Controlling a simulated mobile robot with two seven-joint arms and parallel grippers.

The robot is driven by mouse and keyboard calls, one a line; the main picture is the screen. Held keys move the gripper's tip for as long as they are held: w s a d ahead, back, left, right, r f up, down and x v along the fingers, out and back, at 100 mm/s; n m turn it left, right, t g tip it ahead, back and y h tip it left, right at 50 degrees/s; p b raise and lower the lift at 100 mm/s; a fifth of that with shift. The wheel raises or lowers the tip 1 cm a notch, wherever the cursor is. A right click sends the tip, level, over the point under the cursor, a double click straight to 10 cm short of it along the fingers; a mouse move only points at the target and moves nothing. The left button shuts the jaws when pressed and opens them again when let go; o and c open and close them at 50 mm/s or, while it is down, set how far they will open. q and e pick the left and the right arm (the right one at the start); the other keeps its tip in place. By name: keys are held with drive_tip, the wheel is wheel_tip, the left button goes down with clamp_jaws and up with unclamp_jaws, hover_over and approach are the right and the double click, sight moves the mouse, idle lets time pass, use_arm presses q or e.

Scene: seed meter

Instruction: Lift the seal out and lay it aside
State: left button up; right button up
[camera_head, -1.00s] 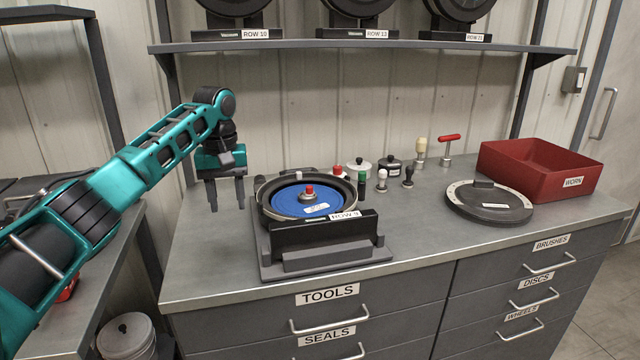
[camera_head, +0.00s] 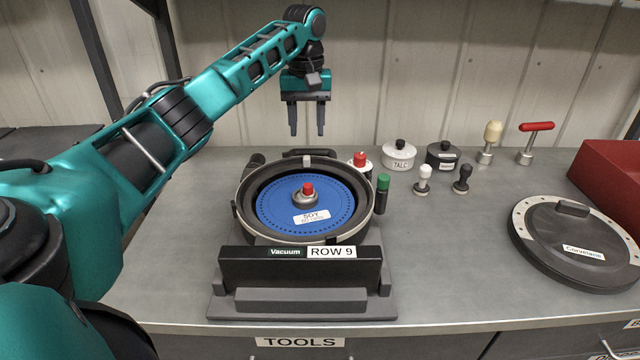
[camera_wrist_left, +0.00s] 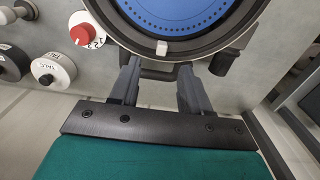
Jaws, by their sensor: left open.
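The seed meter (camera_head: 250,239) lies open in its stand, marked Vacuum and ROW 9. A black ring, which looks like the seal (camera_head: 247,202), runs around the blue SOY disc (camera_head: 277,202) inside the housing. A small pale tab (camera_head: 306,161) sits on the ring's far side; it also shows in the left wrist view (camera_wrist_left: 161,47). A red-topped knob (camera_head: 308,191) stands at the disc's centre. My left gripper (camera_head: 307,131) points down, open and empty, above and behind the meter's far rim. In the left wrist view its fingers (camera_wrist_left: 160,68) appear near that rim.
A red-topped dial (camera_head: 360,163), a green-capped tube (camera_head: 382,190), a talc pot (camera_head: 399,156) and several small tools stand right of and behind the meter. The round cover (camera_head: 545,235) lies farther right, by the red bin (camera_head: 610,180). Bench between meter and cover is clear.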

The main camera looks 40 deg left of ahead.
sight(307, 158)
use_arm(q)
drive_tip(key=f, duration=0.7)
drive_tip(key=shift+s, duration=0.25)
drive_tip(key=shift+c, duration=0.3)
clamp_jaws()
